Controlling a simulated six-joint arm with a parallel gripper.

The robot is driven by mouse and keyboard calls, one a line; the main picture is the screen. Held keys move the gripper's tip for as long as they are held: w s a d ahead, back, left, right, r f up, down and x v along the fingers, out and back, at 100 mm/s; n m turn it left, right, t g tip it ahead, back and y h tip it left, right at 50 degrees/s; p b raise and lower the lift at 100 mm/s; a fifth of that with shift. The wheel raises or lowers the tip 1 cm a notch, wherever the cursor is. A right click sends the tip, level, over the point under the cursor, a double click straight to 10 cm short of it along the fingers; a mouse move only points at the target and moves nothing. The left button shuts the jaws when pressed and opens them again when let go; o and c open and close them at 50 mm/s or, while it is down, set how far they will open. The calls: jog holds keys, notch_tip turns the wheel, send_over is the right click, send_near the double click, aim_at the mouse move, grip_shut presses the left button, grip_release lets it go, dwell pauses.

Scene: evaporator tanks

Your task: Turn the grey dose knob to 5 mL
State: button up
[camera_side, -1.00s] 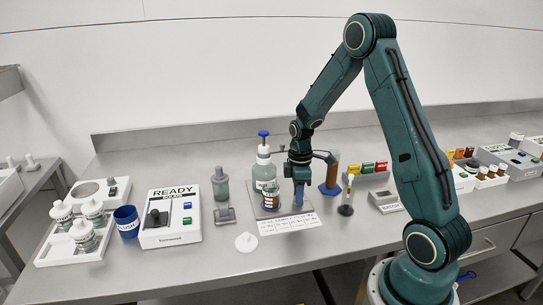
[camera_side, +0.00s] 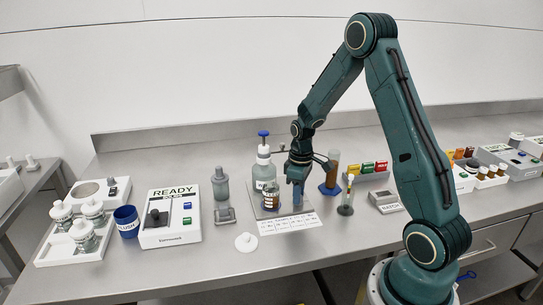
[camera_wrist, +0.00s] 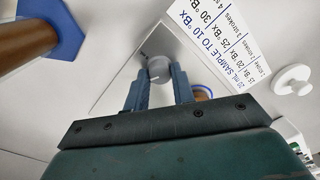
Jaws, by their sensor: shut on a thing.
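In the wrist view, a small round grey knob (camera_wrist: 159,68) sits between the blue-grey fingers of my gripper (camera_wrist: 158,80), which are shut on it. The knob stands over a shiny metal plate (camera_wrist: 128,72). In the side view, my gripper (camera_side: 298,193) points down at the right part of the plate, and its fingers hide the knob. No mark on the knob is readable, so I cannot tell its dose setting.
A pump bottle with a blue top (camera_side: 263,165) and an amber jar (camera_side: 271,196) stand just left of my gripper. A printed card (camera_side: 289,223) lies in front. A brown cylinder on a blue foot (camera_side: 331,175) stands close on the right. A white lid (camera_side: 246,242) lies front left.

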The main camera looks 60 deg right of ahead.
jog(key=m, duration=1.2)
jog(key=shift+m, duration=0.4)
jog(key=o, duration=1)
jog(key=shift+r, duration=0.15)
notch_tip(320, 180, up, 14)
jog(key=shift+s+d+f, duration=0.15)
jog(key=shift+s+f, duration=0.05)
jog(key=shift+s, duration=0.05)
dwell(0.4)
